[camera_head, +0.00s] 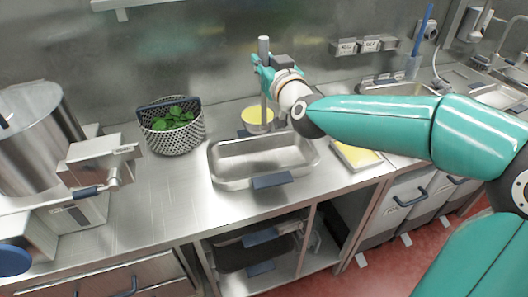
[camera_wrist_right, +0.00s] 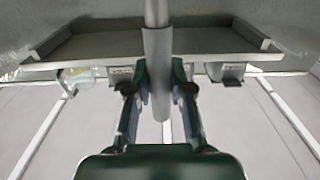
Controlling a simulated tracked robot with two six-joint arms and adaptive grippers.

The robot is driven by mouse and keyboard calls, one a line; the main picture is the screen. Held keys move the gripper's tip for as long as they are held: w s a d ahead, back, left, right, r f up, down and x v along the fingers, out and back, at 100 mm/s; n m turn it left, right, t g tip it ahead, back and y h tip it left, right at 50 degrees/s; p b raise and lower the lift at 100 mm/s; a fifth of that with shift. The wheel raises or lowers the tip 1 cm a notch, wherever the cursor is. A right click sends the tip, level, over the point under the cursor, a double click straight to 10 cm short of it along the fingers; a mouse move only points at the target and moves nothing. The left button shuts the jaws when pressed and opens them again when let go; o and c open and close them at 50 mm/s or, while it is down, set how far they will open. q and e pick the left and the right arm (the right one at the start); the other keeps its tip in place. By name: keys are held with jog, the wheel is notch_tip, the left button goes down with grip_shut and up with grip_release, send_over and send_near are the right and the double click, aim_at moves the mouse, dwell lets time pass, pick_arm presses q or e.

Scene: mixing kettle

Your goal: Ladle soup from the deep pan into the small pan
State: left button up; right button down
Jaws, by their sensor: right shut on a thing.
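My right gripper (camera_head: 268,72) is shut on the upright grey handle of the ladle (camera_head: 264,46). In the right wrist view, its two fingers (camera_wrist_right: 158,88) close on either side of the handle (camera_wrist_right: 157,60). The handle runs down to a round vessel with yellow contents (camera_head: 257,115) behind the rectangular pan. The ladle's bowl is not visible. The rectangular steel pan (camera_head: 226,178) has blue grips and stands on the counter in front; I see no clear soup in it. I cannot tell for sure which is the deep pan. My left gripper is not in view.
A perforated basket of green leaves (camera_head: 173,137) stands left of the pans, and a large steel kettle (camera_head: 32,120) is at the far left. A yellow-topped tray (camera_head: 357,154) lies to the right. The front counter left of the rectangular pan is clear.

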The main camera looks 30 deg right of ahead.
jog(key=a+f+p, duration=0.2)
jog(key=a+p, duration=0.4)
jog(key=a, duration=1)
jog(key=shift+w+a, duration=0.35)
jog(key=shift+w, duration=0.1)
